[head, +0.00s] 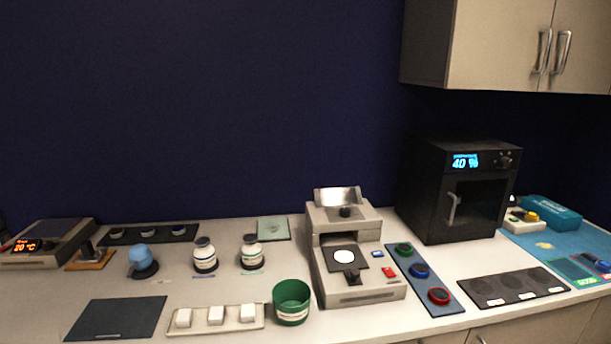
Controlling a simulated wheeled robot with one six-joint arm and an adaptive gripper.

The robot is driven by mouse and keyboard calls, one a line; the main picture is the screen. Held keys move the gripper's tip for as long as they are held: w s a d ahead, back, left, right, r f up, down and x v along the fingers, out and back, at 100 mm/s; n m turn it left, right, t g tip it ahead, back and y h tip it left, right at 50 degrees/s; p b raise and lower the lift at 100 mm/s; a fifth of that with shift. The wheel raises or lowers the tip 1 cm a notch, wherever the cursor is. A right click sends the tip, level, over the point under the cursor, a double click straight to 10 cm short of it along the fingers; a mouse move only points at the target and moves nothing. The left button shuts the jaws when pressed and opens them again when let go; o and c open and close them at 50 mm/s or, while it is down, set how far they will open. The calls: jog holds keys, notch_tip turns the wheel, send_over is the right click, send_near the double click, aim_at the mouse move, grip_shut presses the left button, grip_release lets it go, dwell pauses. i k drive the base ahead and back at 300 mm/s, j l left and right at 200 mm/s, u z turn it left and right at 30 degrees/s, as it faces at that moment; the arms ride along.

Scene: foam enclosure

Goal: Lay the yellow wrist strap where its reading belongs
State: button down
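A small pale yellow coil (543,245), which looks like the yellow wrist strap, lies on the blue mat (580,242) at the far right. Behind it stands a small white device (518,222) with a yellow part on top; its reading is too small to make out. In front is a dark pad with a green edge (571,268), with green lettering that looks like "GOOD" at its front. A second pad with red marking (606,277) is cut by the right edge, and a blue coil (597,262) lies by it. My gripper is not in view.
A teal box (551,212) stands at the back of the mat. Left of the mat are a black cabinet (460,188) reading 40 % and a dark tray with round recesses (513,287). A beige machine (350,255), green cup (291,302) and bottles fill the counter's middle.

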aim_at(532, 216)
jog(key=i+l+z, duration=0.1)
jog(key=i+l, duration=0.35)
jog(key=l, duration=0.25)
jog(key=i+l+z, duration=0.1)
jog(key=i+l, duration=0.35)
jog(key=l, duration=0.25)
jog(key=i+l, duration=0.45)
jog(key=l, duration=0.15)
jog(key=i+l+z, duration=0.15)
jog(key=i+l, duration=0.3)
jog(key=l, duration=0.2)
